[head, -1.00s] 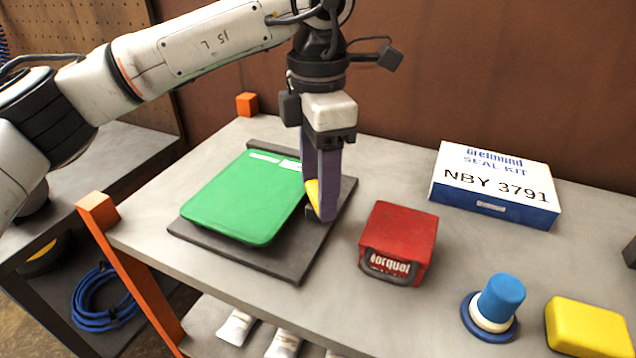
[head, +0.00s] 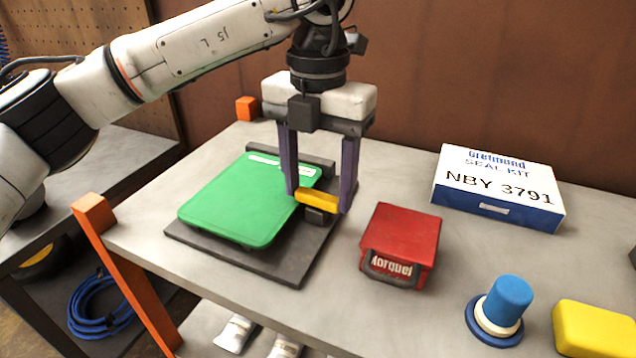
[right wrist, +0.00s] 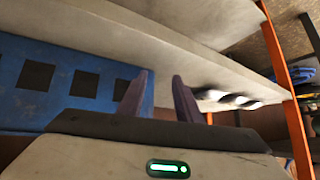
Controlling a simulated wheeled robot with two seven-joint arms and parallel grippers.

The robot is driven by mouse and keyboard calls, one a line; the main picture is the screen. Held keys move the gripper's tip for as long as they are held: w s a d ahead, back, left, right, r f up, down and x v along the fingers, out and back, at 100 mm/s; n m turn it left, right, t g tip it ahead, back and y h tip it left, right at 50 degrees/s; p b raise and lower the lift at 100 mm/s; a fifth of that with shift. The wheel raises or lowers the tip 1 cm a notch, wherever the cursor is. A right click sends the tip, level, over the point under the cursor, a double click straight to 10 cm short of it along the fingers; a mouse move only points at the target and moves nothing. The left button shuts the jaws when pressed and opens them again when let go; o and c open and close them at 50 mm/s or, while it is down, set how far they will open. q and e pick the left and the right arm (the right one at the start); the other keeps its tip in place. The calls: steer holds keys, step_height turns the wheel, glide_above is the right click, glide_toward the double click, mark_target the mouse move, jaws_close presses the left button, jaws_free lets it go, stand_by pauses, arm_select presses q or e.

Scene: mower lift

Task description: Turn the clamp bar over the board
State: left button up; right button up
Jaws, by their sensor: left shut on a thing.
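The green board (head: 235,205) lies flat on a dark grey base plate (head: 285,262) on the bench. The yellow clamp bar (head: 316,200) sits on a dark block at the board's right edge and runs left to right. Its left end is at the board's edge, partly behind a finger, so I cannot tell how far it overlaps the board. My left gripper (head: 318,203) points down and is shut on the clamp bar, one finger at each end. My right gripper (right wrist: 161,76) shows only in the right wrist view, fingers apart and empty, below the bench level.
A red box (head: 400,245) stands just right of the plate. A white and blue seal kit box (head: 497,187), a blue knob (head: 497,310) and a yellow block (head: 592,330) are farther right. An orange post (head: 125,270) rises at the bench's left front corner.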

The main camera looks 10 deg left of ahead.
mark_target(318, 194)
arm_select(q)
steer(key=shift+r+n, duration=0.1)
steer(key=shift+n, duration=0.3)
steer(key=o, duration=1)
steer(key=shift+o, duration=0.2)
step_height(318, 194, up, 10)
steer(key=shift+r+p, duration=0.15)
steer(key=shift+p, duration=0.2)
